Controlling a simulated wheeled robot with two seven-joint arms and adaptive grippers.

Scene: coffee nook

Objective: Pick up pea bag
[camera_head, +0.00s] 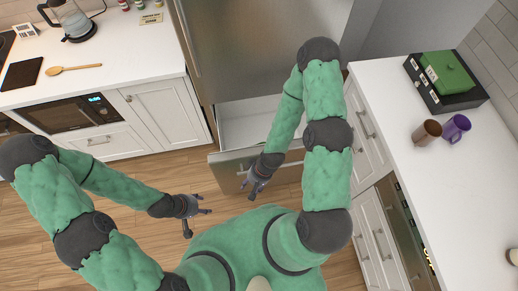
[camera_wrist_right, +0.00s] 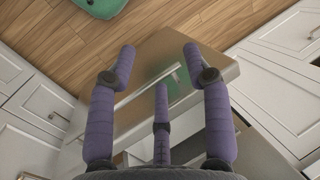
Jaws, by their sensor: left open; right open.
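I see no pea bag in either view. The steel-fronted freezer drawer (camera_head: 222,161) below the refrigerator is pulled open; the visible part of its white inside (camera_head: 245,128) looks empty, and my right arm hides part of it. My right gripper (camera_head: 252,191) is open and empty, close to the drawer's front. In the right wrist view, its purple fingers (camera_wrist_right: 160,70) are spread over the drawer front (camera_wrist_right: 150,48), with nothing between them. My left gripper (camera_head: 204,207) is open and empty above the wooden floor, left of the right gripper.
The steel refrigerator (camera_head: 250,50) stands behind the drawer. The right counter (camera_head: 400,90) holds a green box (camera_head: 447,73) on a black base, a brown cup (camera_head: 426,132) and a purple mug (camera_head: 455,128). The left counter (camera_head: 130,60) holds a wooden spoon (camera_head: 75,68) and a glass pot (camera_head: 72,20).

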